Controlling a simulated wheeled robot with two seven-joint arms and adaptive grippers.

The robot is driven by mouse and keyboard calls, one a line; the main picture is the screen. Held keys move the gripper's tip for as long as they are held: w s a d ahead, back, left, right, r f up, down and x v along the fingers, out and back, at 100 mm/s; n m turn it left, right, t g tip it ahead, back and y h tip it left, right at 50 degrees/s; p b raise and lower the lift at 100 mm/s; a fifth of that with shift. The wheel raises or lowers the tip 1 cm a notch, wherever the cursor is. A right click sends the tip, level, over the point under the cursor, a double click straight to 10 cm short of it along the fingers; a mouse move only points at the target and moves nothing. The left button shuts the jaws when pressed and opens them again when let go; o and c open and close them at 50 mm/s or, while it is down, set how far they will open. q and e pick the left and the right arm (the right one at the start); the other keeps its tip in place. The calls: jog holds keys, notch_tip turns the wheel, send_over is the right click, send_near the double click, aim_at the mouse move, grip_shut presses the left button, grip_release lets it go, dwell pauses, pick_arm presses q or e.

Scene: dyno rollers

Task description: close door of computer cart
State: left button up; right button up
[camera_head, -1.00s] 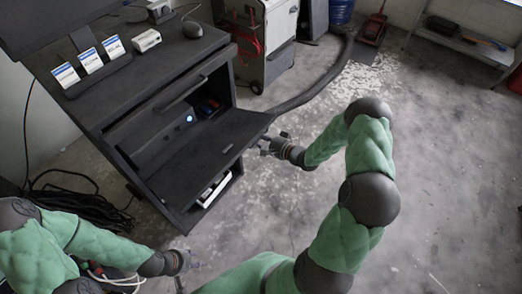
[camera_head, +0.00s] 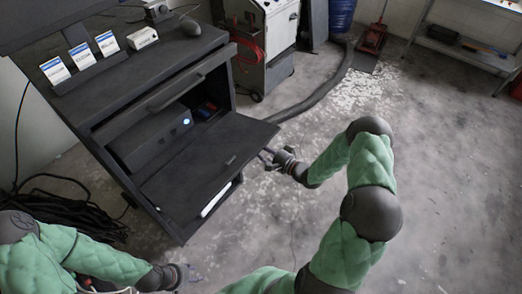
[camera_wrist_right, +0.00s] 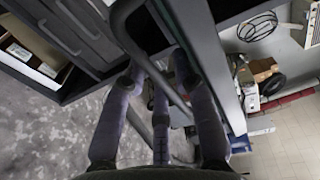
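The dark computer cart (camera_head: 75,105) stands at the left of the head view. Its flap door (camera_head: 205,165) is folded out and open, sloping outward from the cart below a compartment holding a dark box with a blue light. My right gripper (camera_head: 268,157) is just off the door's right outer corner. The right wrist view shows its fingers (camera_wrist_right: 160,115) spread apart beside a dark panel and a curved bar. Whether they touch the door cannot be told. My left gripper (camera_head: 193,272) is at the bottom, away from the door, its fingers apart and empty.
A mouse (camera_head: 190,27), label cards (camera_head: 82,56) and a small white box (camera_head: 143,38) are on the cart top. Cables (camera_head: 65,210) lie left of it. A grey cabinet (camera_head: 265,40) stands behind. The concrete floor (camera_head: 450,180) at right is largely clear.

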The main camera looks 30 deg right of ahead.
jog(key=shift+r, duration=0.1)
jog(key=f+p+v, duration=0.1)
jog(key=p+v, duration=0.2)
jog(key=v, duration=0.9)
jog(key=shift+s+r, duration=0.25)
jog(key=shift+r, duration=0.05)
dwell(0.8)
